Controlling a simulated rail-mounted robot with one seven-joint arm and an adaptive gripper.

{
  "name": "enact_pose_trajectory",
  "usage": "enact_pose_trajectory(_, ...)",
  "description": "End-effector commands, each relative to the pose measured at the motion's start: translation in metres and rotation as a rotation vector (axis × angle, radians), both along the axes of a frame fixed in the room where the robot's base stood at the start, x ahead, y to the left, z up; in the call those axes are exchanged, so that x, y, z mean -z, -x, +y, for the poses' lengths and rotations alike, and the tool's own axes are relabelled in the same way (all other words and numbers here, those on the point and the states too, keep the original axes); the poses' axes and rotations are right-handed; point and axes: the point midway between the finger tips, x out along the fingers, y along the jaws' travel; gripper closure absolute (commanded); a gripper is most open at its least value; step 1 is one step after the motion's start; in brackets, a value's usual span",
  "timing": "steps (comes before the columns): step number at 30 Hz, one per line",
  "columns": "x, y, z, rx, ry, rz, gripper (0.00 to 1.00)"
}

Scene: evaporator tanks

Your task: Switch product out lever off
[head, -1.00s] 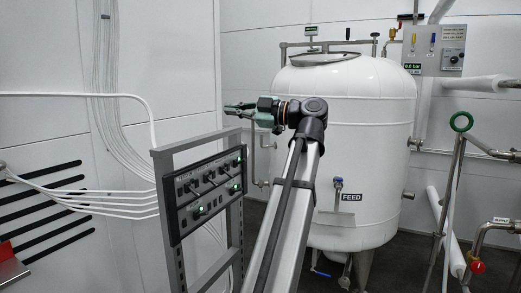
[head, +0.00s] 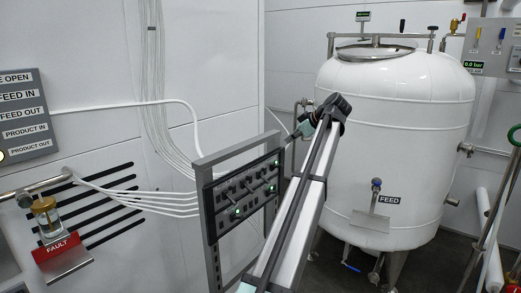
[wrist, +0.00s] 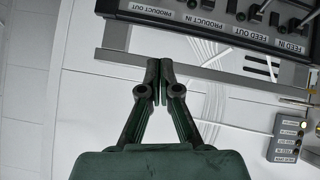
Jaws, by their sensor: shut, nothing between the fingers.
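The dark lever panel (head: 242,196) stands on a grey frame left of the tank, with several black levers and lit green lamps. The head view is too small to read its labels. In the wrist view the panel (wrist: 225,30) crosses the upper right, upside down. Its PRODUCT OUT label (wrist: 130,9) is at the top edge; the lever belonging to it is cut off. The PRODUCT IN lever (wrist: 207,4) is partly in view. My gripper (wrist: 160,62) is shut and empty, its tips apart from the panel. In the head view it is by the frame's upper right, largely hidden by my arm.
The white tank (head: 395,130) stands right of the panel. A sign board (head: 22,115) lists FEED IN, FEED OUT, PRODUCT IN and PRODUCT OUT at far left. A red FAULT sign (head: 62,250) is below it. White cables (head: 150,200) run along the wall behind the panel.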

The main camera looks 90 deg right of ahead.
Motion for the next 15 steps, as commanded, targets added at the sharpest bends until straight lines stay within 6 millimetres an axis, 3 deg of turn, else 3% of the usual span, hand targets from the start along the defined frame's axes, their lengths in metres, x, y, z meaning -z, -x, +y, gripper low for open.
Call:
enact_pose_trajectory(4,0.0051,0.0158,-0.0035,0.038,-0.043,0.012,1.0)
enact_pose_trajectory(15,0.0077,0.0163,-0.0037,0.042,-0.047,0.014,1.0)
